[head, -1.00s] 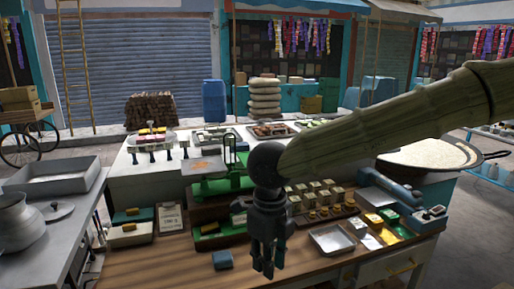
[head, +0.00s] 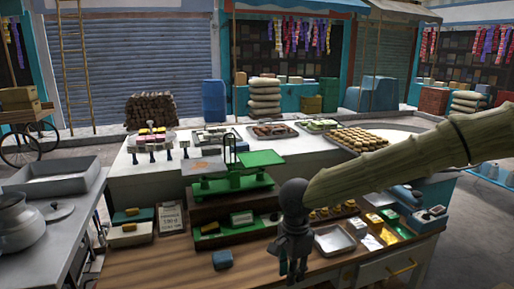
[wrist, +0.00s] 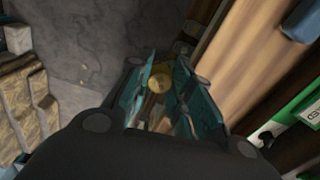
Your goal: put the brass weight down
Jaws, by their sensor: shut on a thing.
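My gripper (head: 292,272) hangs pointing down in front of the wooden counter in the head view. In the wrist view its teal finger pads (wrist: 165,105) are closed around the small, round, golden brass weight (wrist: 158,82). In the head view the dark fingers hide the held weight. Below the weight, the wrist view shows grey floor and the counter edge to the right, so the gripper appears off or at the counter's front edge. The height above the counter cannot be told.
The wooden counter (head: 180,262) has bare room at front left, beside a small blue block (head: 222,259). A green balance scale (head: 235,180) stands behind. More brass weights (head: 335,210) sit in a wooden rack behind the gripper. A metal tray (head: 333,240) lies to the right.

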